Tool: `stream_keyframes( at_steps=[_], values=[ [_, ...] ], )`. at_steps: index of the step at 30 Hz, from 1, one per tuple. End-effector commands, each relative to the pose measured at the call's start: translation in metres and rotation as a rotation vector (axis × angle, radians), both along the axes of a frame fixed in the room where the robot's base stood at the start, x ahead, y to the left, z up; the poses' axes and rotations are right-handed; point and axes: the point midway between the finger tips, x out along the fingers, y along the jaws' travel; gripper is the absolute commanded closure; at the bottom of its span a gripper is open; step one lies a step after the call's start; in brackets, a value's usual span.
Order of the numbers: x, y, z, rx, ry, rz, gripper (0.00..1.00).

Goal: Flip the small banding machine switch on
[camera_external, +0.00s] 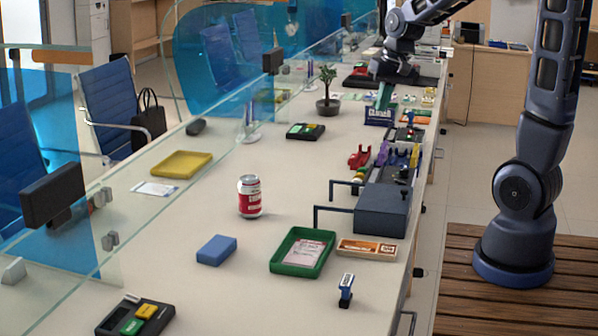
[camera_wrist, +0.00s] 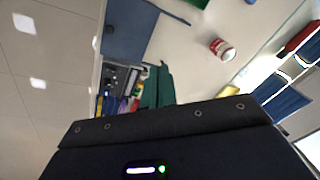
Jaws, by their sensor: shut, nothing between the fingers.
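A dark grey box-shaped machine (camera_external: 383,211) with black bar frames on its left side stands at the counter's right edge. It looks like the banding machine, but I cannot tell for sure, and I cannot make out its switch. A blue-grey shape (camera_wrist: 130,28) at the top of the wrist view looks like the same machine. My gripper (camera_external: 384,97) is over the counter beyond it, pointing down, apart from the machine. Its teal fingers (camera_wrist: 157,88) are shut together and empty.
Coloured items (camera_external: 385,160) sit just beyond the grey machine. A red-and-white can (camera_external: 249,197), a green tray (camera_external: 303,252), a blue block (camera_external: 217,249) and a stamp (camera_external: 346,290) stand nearer. A glass screen (camera_external: 150,200) runs along the left. The counter's middle has free room.

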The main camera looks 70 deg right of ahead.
Motion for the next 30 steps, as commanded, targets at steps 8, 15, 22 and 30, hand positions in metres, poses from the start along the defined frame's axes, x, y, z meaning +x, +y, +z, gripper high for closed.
stream_keyframes(
  at_steps=[8,15,22,30],
  values=[
    [-0.004,-0.075,-0.04,0.052,0.031,-0.221,1.0],
    [-0.02,-0.139,-0.079,0.092,0.055,-0.411,1.0],
    [-0.041,-0.187,-0.113,0.12,0.074,-0.561,1.0],
    [-0.054,-0.209,-0.13,0.133,0.083,-0.632,1.0]
  ],
)
